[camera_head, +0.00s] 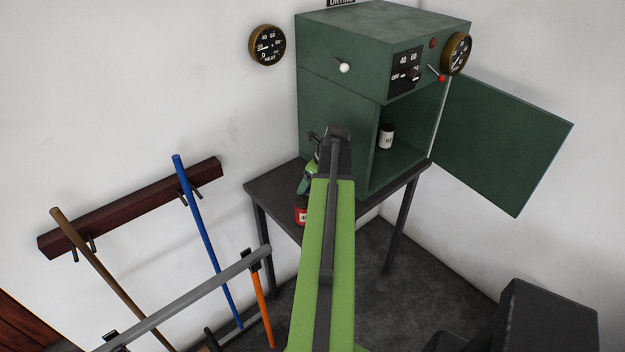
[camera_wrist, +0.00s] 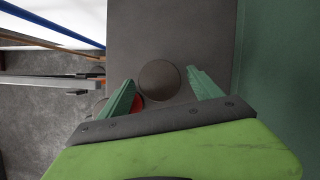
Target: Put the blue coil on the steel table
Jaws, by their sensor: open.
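No blue coil can be made out. My gripper (camera_wrist: 161,77) is open and points down over the dark table (camera_wrist: 128,40). A dark round top (camera_wrist: 159,80) lies between and a little beyond my fingertips in the wrist view; its side and colour are hidden. A red-sided can-like thing (camera_head: 301,216) stands on the table (camera_head: 270,187) in the head view, partly behind my arm. A bit of red (camera_wrist: 138,103) also shows beside my left finger in the wrist view. My green gripper (camera_head: 308,180) is mostly hidden by my arm in the head view.
A green cabinet (camera_head: 340,110) stands on the table, its door (camera_head: 505,140) swung open to the right. A white-sided, dark-topped coil or can (camera_head: 387,137) stands inside. A wall rack (camera_head: 130,212) holds a blue pole (camera_head: 203,230) and a brown pole (camera_head: 100,265).

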